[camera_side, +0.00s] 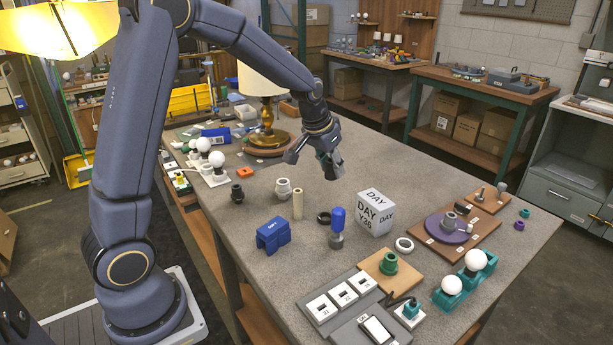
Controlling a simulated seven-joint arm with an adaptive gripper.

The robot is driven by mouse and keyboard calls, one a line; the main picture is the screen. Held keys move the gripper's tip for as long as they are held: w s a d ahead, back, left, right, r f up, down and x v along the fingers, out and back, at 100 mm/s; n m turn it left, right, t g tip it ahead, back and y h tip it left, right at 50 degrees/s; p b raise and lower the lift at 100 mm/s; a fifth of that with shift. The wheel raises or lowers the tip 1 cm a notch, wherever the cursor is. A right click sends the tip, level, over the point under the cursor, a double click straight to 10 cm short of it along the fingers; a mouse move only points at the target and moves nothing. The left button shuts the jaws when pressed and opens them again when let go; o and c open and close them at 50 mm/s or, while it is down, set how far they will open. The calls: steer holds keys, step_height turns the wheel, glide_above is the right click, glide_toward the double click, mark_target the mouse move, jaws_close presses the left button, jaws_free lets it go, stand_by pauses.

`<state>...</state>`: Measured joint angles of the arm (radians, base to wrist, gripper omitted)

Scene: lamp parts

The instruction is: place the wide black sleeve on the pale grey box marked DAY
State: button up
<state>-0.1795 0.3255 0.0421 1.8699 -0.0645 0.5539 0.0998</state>
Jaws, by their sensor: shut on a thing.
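The pale grey box marked DAY (375,214) stands on the grey table right of centre, with DAY on its top and sides. My gripper (318,162) is in the air behind the box and to its left, pointing down. It is shut on a dark piece (325,157), which looks like the wide black sleeve; the fingers hide much of it and its outline is unclear. The held piece is apart from the box. The visible part of the box's top is bare.
A blue-topped peg (337,226), a black ring (323,218) and a white ring (404,245) lie near the box. A pale cylinder (297,204), blue block (273,235) and black fitting (237,193) stand left. A brass lamp (266,125) stands behind. Boards with parts fill the front right.

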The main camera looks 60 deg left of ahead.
steer(key=w+d+r+m, duration=0.1)
steer(key=w+d+r, duration=0.1)
steer(key=d, duration=0.2)
glide_toward(379, 196)
steer(key=shift+w+a+f, duration=0.15)
steer(key=shift+w+f, duration=0.4)
steer(key=shift+w, duration=0.1)
steer(key=shift+w+f, duration=0.35)
steer(key=shift+f, duration=0.1)
steer(key=shift+w+f, duration=0.2)
steer(key=shift+f, duration=1.5)
steer(key=shift+f, duration=0.1)
steer(key=o, duration=1)
steer(key=shift+o, duration=0.2)
